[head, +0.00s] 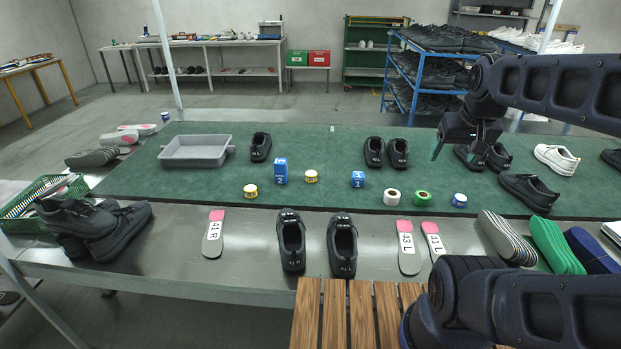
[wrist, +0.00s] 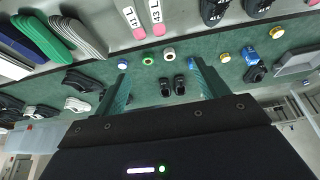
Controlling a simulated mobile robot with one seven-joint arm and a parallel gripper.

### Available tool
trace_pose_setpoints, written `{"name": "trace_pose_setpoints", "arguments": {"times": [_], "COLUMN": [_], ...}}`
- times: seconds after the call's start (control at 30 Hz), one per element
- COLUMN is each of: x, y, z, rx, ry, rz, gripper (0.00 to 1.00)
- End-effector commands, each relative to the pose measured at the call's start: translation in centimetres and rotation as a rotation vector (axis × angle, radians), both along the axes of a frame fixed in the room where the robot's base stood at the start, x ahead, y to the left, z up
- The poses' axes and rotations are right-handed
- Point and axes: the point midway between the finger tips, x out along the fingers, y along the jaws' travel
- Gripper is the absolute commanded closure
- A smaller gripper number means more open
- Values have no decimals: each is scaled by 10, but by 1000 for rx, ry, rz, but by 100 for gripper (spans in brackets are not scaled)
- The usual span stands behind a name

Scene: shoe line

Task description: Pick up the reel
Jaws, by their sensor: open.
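Several small round pieces lie on the green mat. A white reel (head: 391,197) and a green reel (head: 422,198) stand side by side near the mat's front edge. A blue roll (head: 459,200) is to their right. Yellow-sided rolls (head: 250,190) (head: 311,176) lie further left. I cannot tell which is meant as the reel. My gripper (head: 458,152) is open and empty, above the mat and behind these pieces. In the wrist view, the green reel (wrist: 148,61) and white reel (wrist: 169,54) appear beyond the gap between my fingers (wrist: 160,82), apart from them.
A white shoe (head: 557,158) is right of my gripper.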

Motion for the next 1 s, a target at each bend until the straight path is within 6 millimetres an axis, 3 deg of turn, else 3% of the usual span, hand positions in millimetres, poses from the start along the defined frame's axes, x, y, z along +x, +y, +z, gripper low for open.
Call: {"name": "trace_pose_setpoints", "arguments": {"times": [0.73,0.87,1.0], "x": [1,13,41], "y": [0,3,8], "z": [1,6,17], "rx": [2,19,60], "ry": [1,9,31], "rz": [-2,-27,-92], "gripper": [23,23,23]}}
